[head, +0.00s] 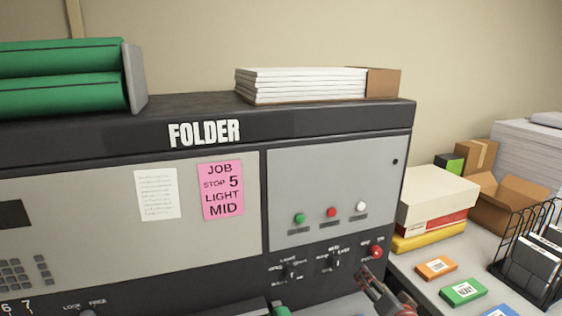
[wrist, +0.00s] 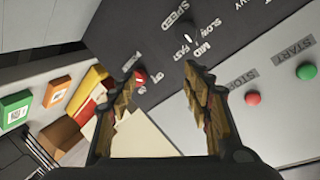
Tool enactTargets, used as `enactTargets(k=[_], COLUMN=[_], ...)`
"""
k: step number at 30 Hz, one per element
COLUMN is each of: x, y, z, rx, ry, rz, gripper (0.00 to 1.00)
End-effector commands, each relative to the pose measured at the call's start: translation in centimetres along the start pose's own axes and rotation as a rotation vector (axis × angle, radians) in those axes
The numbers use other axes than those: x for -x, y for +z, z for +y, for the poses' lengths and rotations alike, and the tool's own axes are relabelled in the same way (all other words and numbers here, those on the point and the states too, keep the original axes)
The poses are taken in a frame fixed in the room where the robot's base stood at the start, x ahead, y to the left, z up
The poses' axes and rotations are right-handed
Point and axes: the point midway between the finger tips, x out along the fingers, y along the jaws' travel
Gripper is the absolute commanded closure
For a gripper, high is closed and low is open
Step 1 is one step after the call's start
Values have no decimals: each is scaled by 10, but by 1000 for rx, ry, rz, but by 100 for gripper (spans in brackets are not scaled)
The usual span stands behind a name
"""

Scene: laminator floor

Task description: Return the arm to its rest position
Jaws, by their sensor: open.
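My gripper (head: 380,290) shows at the bottom edge of the head view, in front of the folder machine's lower right corner, just below a red knob (head: 376,252). In the wrist view my gripper (wrist: 160,73) has its two fingers spread with nothing between them. The dark control strip with the speed knob (wrist: 190,39) lies beyond the fingertips. The fingers look apart from the panel, but the exact gap is hard to tell. Most of my arm is out of view.
The folder machine (head: 130,240) fills the left and middle. Green (head: 299,219), red (head: 331,212) and white (head: 361,207) buttons sit on its panel. To the right, a table holds small boxes (head: 463,291), cartons (head: 510,205) and a wire rack (head: 530,270).

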Motion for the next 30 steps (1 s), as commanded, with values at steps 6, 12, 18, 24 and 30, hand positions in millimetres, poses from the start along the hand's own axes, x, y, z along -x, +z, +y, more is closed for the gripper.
enactTargets(k=[6,12,18,24,30], x=[55,129,217,282,302], y=[-18,-5,33,69,81], z=[-11,-21,-37,-50,-52], rx=[221,371,494,578,603], ry=[223,360,390,347,327], rz=[-83,-253,-487,-675,-735], gripper=[50,50,50,50,50])
